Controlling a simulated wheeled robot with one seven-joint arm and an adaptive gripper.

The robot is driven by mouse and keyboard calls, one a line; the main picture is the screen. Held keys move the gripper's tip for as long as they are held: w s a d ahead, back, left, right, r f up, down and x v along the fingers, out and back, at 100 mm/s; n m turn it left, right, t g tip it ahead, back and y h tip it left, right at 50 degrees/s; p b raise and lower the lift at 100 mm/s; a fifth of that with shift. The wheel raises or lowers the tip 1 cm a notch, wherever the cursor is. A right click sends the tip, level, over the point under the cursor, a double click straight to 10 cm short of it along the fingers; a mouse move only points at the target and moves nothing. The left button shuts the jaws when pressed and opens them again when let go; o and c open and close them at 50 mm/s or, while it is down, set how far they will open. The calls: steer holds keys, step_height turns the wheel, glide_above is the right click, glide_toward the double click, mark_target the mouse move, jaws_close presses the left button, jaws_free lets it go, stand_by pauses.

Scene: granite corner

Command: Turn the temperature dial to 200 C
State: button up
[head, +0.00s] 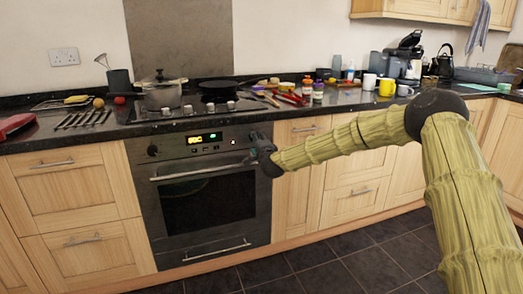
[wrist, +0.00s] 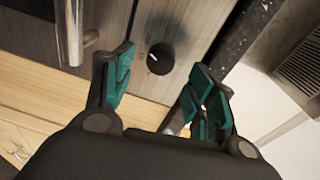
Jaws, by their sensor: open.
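The built-in oven (head: 212,200) has a lit display (head: 205,138) whose digits are too small to read. One black dial (head: 152,150) is at the left of its panel; the panel's right end is partly behind my gripper (head: 250,157). In the wrist view a round black dial (wrist: 160,58) with a short white pointer mark sits on the brushed panel. I cannot read any scale around it. My gripper (wrist: 160,76) is open, its teal-padded fingers apart, with the dial seen between and just beyond their tips. Nothing is held, and no contact with the dial shows.
The oven door handle (head: 200,172) runs below the panel, close to my gripper; it also shows in the wrist view (wrist: 73,35). The dark worktop (head: 340,100) overhangs above, with a pot (head: 162,96) and pan on the hob. The tiled floor (head: 330,262) in front is clear.

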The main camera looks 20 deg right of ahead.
steer(key=s, duration=0.8)
steer(key=shift+s+a+r, duration=0.15)
steer(key=shift+a+r, duration=0.05)
steer(key=shift+a, duration=0.1)
